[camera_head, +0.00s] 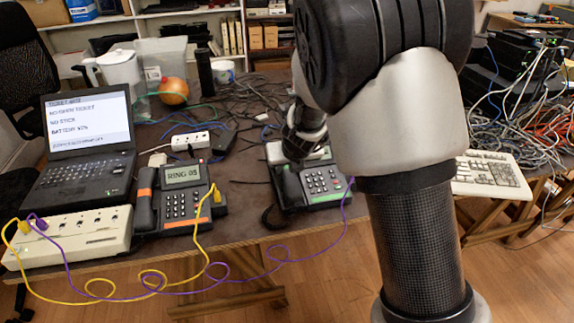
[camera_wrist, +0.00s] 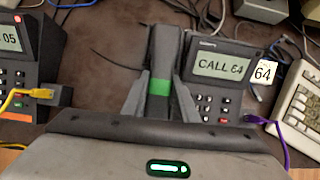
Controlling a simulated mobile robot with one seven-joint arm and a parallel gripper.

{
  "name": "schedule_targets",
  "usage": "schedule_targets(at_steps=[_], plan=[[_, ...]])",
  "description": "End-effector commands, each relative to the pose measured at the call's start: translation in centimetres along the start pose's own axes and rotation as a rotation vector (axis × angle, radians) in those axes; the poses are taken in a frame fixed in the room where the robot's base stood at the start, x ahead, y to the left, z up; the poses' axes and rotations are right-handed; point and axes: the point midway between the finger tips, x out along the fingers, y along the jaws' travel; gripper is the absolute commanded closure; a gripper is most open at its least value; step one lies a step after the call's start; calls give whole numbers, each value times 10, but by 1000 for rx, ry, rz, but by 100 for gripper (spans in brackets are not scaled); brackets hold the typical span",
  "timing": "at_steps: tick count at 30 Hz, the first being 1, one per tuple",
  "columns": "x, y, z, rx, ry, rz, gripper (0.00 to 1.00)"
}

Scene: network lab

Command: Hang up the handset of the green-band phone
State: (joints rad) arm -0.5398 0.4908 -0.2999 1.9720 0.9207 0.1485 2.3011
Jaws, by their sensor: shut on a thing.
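The green-band phone (camera_head: 322,183) stands on the table, right of centre among the devices. Its screen reads CALL 64 in the wrist view (camera_wrist: 222,66). Its dark handset (camera_wrist: 161,60) with a green band lies lengthwise along the left side of the phone body. My gripper (camera_wrist: 160,100) has one finger on each side of the handset, close to the green band, and is shut on it. In the head view my arm and hand cover part of the phone. I cannot tell whether the handset touches the cradle.
An orange-band phone (camera_head: 181,203) showing RING 05 stands to the left, its handset (camera_head: 145,200) on its left side. A keyboard (camera_head: 490,176) and cable tangle lie right. Yellow and purple cables loop over the front edge.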

Motion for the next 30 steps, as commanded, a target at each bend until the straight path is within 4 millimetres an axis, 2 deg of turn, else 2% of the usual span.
schedule_targets(at_steps=[13,30], plan=[[1,0,0,0,-1,0,100],[12,0,-5,-1,-1,0,100]])
